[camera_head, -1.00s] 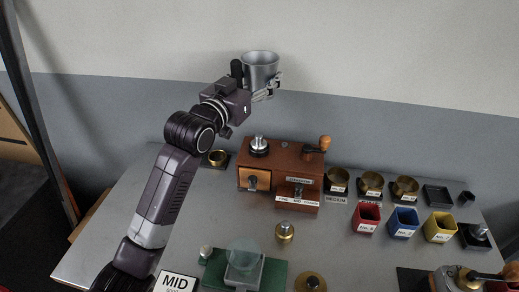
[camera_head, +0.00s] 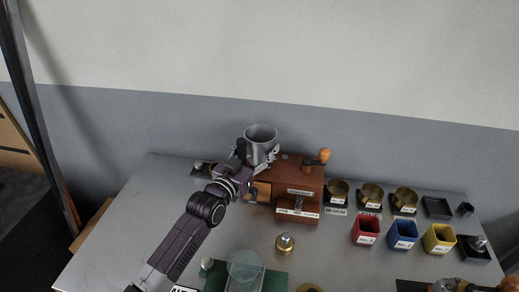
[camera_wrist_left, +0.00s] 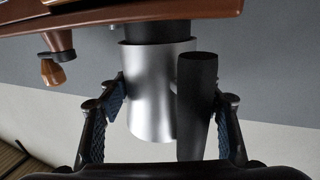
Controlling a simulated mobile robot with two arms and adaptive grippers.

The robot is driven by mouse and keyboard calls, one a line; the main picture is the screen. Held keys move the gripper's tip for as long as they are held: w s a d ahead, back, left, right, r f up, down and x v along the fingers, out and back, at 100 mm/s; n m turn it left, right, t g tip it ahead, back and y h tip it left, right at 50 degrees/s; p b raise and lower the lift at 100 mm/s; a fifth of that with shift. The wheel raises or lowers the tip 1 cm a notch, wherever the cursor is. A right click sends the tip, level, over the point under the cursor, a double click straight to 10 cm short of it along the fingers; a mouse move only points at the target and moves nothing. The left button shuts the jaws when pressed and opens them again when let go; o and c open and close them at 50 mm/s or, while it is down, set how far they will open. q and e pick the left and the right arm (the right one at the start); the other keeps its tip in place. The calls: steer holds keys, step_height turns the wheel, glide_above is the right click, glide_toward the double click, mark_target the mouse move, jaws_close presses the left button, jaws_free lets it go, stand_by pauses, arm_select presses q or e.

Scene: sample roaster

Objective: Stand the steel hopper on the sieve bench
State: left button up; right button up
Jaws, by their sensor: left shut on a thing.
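The steel hopper (camera_head: 261,136) is a silver cup, held upright with its open mouth up over the left part of the wooden grinder box (camera_head: 312,178). My left gripper (camera_head: 257,163) is shut on it. In the left wrist view the hopper (camera_wrist_left: 148,95) sits between the two fingers (camera_wrist_left: 168,118), with a dark cylindrical handle (camera_wrist_left: 196,110) beside it. Its far end meets or overlaps a dark round part (camera_wrist_left: 157,30) at the brown wood; I cannot tell whether they touch. I cannot tell which thing is the sieve bench.
Brass cups (camera_head: 371,193) and red (camera_head: 366,229), blue (camera_head: 403,233) and yellow (camera_head: 439,238) bins stand at right. A brass-and-steel piece (camera_head: 285,244) stands in front of the box. A green board (camera_head: 274,281) lies nearer. The tabletop at left (camera_head: 150,200) is clear.

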arm_select(q)
steer(key=shift+f, duration=0.6)
steer(key=shift+f, duration=0.25)
steer(key=o, duration=1.4)
